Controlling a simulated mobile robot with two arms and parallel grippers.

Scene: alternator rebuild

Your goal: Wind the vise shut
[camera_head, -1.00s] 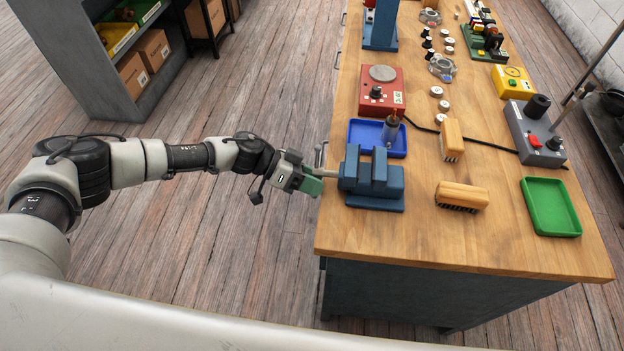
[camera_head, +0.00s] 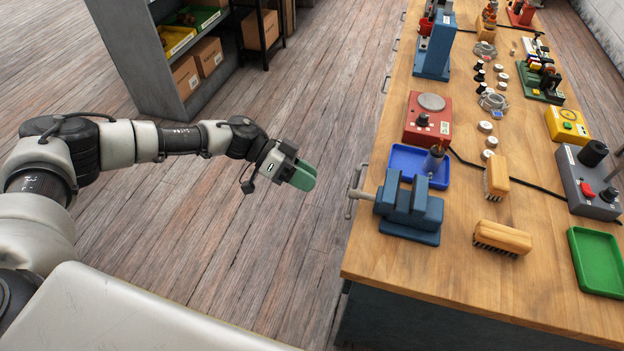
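The blue vise (camera_head: 410,222) stands at the left edge of the wooden workbench. Its two upright jaws show a narrow gap with nothing visible between them. Its metal screw and crossbar handle (camera_head: 352,192) stick out past the bench edge to the left. My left gripper (camera_head: 303,176), with green fingers, hangs over the floor to the left of the handle, clear of it and holding nothing visible. The green fingers look close together, but their gap is not clear from here. My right gripper is not in view.
A blue tray (camera_head: 402,160) with a grey and brown part (camera_head: 434,160) is behind the vise. Two wooden brushes (camera_head: 502,237) lie to its right. A red box (camera_head: 414,130), a grey box (camera_head: 580,185) and a green tray (camera_head: 599,262) are also on the bench (camera_head: 450,275).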

